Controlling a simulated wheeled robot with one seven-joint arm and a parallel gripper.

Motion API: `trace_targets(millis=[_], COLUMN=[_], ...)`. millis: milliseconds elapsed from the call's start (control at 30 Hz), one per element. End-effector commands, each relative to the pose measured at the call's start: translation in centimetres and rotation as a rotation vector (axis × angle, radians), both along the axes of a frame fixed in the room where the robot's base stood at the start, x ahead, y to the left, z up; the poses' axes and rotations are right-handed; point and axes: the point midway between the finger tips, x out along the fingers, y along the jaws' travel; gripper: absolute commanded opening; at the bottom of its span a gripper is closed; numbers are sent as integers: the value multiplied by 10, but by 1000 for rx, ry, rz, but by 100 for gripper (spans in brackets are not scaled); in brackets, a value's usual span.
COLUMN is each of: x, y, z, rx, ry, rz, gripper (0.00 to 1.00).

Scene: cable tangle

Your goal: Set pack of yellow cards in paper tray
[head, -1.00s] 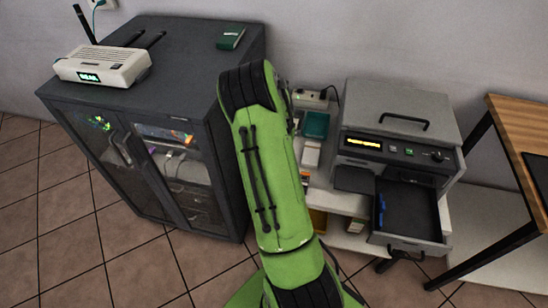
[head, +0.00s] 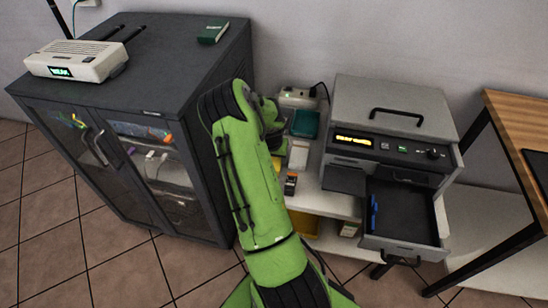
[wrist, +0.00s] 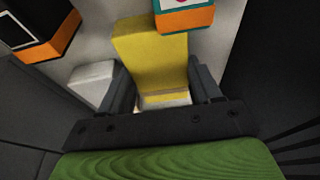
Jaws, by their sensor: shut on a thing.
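The pack of yellow cards (wrist: 150,55) is between the fingers of my gripper (wrist: 161,96) in the wrist view. My gripper is shut on it. The paper tray (head: 412,217) is the dark drawer pulled out of the front of the grey printer (head: 400,105), to the right of my arm. Blue objects (head: 374,213) lie along its left side.
A dark cabinet (head: 190,75) with a white router (head: 75,60) stands left of my arm. A teal box (head: 305,124), a white box (head: 299,155) and a power strip (head: 297,97) sit left of the printer. A wooden table (head: 515,115) stands at right.

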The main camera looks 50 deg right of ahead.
Motion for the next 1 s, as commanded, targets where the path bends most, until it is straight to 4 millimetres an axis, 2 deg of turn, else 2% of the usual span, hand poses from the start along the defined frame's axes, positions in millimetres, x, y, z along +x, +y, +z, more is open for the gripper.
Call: trace_targets(millis=[100, 133, 167, 433, 533, 667, 800, 1000], x=[0, 0, 0, 0, 0, -3, -8, -13], y=[0, 0, 0, 0, 1, 9, 20, 30], z=[-3, -3, -3, -2, 7, 37, 75, 110], rx=[0, 1, 1, 0, -1, -1, -1, -1], ry=[0, 1, 1, 0, -1, -3, -3, -1], rz=[0, 0, 0, 1, 0, 1, 1, 1], gripper=[29, 68, 72, 74, 74, 74, 74, 74])
